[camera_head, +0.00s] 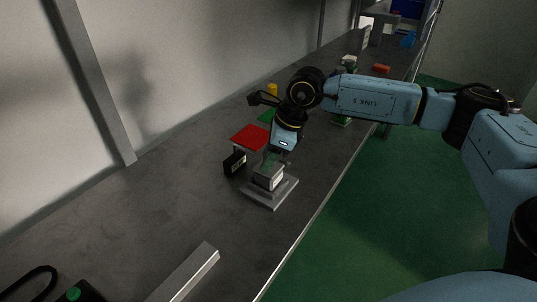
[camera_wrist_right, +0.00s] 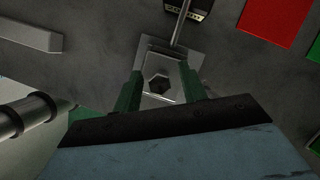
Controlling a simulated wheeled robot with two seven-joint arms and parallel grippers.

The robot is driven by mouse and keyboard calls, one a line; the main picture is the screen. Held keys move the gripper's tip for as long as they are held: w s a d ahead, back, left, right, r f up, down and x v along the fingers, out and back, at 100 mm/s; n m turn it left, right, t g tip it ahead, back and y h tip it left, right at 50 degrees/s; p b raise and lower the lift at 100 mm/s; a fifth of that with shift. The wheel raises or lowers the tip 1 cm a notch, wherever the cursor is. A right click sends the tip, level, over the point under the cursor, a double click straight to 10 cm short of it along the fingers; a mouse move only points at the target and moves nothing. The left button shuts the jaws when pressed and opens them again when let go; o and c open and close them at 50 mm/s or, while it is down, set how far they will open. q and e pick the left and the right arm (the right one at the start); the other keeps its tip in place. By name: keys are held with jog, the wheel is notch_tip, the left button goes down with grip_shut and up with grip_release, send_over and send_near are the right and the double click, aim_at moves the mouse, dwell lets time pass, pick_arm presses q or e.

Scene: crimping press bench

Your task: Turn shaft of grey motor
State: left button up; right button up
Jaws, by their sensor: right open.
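The grey motor (camera_head: 268,180) is a small block on a grey base plate (camera_head: 282,195) on the dark bench. In the right wrist view its top face (camera_wrist_right: 158,99) carries a dark hexagonal shaft end (camera_wrist_right: 158,84). My right gripper (camera_head: 272,159) points down directly over the motor. In the right wrist view its green fingers (camera_wrist_right: 159,88) are apart, one on each side of the shaft end. I cannot tell whether they touch the motor. My left gripper is not in view.
A black box with a yellow label (camera_head: 235,163) stands just left of the motor. A red pad (camera_head: 249,136) and green pad (camera_head: 265,117) lie behind. A long grey bar (camera_head: 187,272) lies at the front. The bench's right edge is close. Bare bench lies to the left.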

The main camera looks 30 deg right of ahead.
grip_shut()
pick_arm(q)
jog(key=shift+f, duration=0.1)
pick_arm(e)
jog(key=shift+n, duration=0.3)
jog(key=n+g+b, duration=0.1)
jog(key=n, duration=0.1)
jog(key=n+g+y+b, duration=0.1)
jog(key=n, duration=0.2)
jog(key=shift+n+g+b, duration=0.4)
jog(key=shift+n+b, duration=0.1)
jog(key=shift+n, duration=0.5)
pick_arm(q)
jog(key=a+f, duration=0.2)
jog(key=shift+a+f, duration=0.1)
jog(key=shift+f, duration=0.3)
pick_arm(e)
jog(key=shift+n, duration=0.3)
